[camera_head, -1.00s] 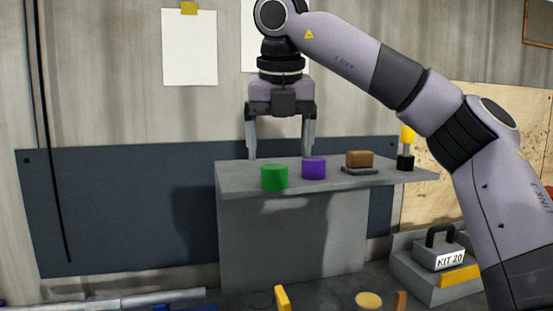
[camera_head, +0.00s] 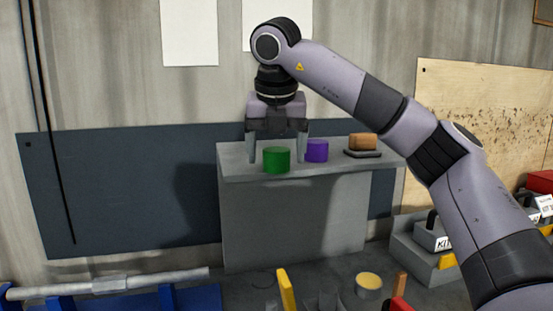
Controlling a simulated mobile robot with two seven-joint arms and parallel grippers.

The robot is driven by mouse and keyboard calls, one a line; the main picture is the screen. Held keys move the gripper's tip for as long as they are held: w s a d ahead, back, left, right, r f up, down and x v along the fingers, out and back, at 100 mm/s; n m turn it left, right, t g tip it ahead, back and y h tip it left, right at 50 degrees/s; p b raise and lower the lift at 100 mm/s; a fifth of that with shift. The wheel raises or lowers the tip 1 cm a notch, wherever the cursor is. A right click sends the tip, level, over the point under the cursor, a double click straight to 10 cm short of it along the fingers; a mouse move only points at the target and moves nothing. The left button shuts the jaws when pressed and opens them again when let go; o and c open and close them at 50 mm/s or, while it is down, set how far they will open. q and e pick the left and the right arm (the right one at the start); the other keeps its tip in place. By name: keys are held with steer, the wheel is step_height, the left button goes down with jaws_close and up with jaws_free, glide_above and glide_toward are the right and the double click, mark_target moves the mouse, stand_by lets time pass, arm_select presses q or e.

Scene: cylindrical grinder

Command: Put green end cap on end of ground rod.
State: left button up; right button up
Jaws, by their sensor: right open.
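The green end cap (camera_head: 277,160) is a short cylinder standing upright near the front left edge of the grey shelf (camera_head: 293,220). My right gripper (camera_head: 276,160) is open and points down, its fingers reaching to either side of the green cap in this view. I cannot tell whether the fingers touch it or are behind it. A grey rod (camera_head: 165,281) lies across blue supports at lower left, with a sleeve-like block around its middle. My left gripper is out of view.
A purple cap (camera_head: 317,151) stands close to the right finger. A brown block on a dark base (camera_head: 363,145) sits further right. Below are a yellow-topped can (camera_head: 369,281), a yellow upright piece (camera_head: 286,289) and grey kit boxes (camera_head: 425,250).

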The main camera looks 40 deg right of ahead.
steer(key=shift+w+d+f, duration=0.1)
steer(key=shift+f, duration=0.2)
steer(key=shift+c, duration=0.3)
steer(key=c, duration=1)
